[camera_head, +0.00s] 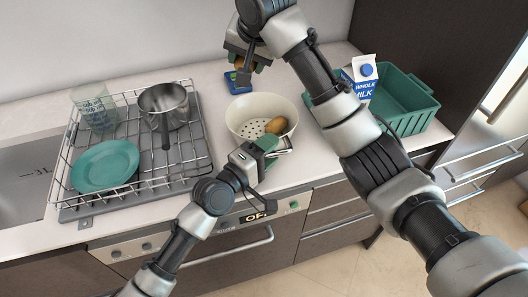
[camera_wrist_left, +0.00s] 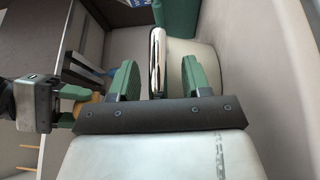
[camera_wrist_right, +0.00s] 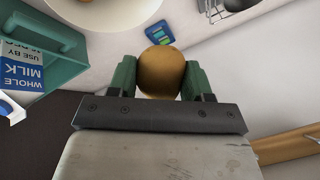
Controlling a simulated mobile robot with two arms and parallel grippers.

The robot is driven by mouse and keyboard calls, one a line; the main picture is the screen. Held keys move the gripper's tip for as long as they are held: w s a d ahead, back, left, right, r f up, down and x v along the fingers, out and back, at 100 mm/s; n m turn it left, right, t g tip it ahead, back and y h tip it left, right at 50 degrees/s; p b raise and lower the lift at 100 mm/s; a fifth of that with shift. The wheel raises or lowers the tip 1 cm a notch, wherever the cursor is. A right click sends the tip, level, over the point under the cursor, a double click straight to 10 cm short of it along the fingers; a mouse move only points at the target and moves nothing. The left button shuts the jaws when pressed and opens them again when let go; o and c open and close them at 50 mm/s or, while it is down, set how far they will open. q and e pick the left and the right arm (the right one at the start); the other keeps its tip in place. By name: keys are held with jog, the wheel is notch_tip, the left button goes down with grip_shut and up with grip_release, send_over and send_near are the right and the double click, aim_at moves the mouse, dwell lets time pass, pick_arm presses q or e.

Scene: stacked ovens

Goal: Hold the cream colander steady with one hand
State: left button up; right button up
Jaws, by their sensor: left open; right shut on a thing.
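The cream colander (camera_head: 245,118), with holes in its base, stands on the counter with a brown potato (camera_head: 276,125) inside. My left gripper (camera_head: 275,147) is open at its near right rim. In the left wrist view the colander's chrome handle (camera_wrist_left: 157,60) lies between the two green fingers, with gaps on both sides; the cream wall (camera_wrist_left: 200,62) is behind. My right gripper (camera_head: 242,64) is above the counter behind the colander, shut on a brown potato (camera_wrist_right: 161,72). The colander's rim (camera_wrist_right: 105,12) shows at the top of the right wrist view.
A wire dish rack (camera_head: 145,180) at left holds a teal plate (camera_head: 105,166), a metal pot (camera_head: 164,104) and a clear glass (camera_head: 95,106). A teal crate (camera_head: 410,118) with a milk carton (camera_head: 361,78) is at right. A small blue item (camera_head: 236,85) lies behind the colander.

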aim_at(241, 63)
pick_arm(q)
grip_shut()
pick_arm(e)
jog(key=n, duration=0.1)
jog(key=a+f+n+g+y, duration=0.1)
jog(key=n, duration=0.1)
jog(key=a+f+n+y, duration=0.1)
jog(key=n, duration=0.1)
jog(key=shift+s+a+f+g, duration=0.2)
jog(key=shift+s+g, duration=0.15)
jog(key=shift+g, duration=0.05)
notch_tip(241, 63, down, 10)
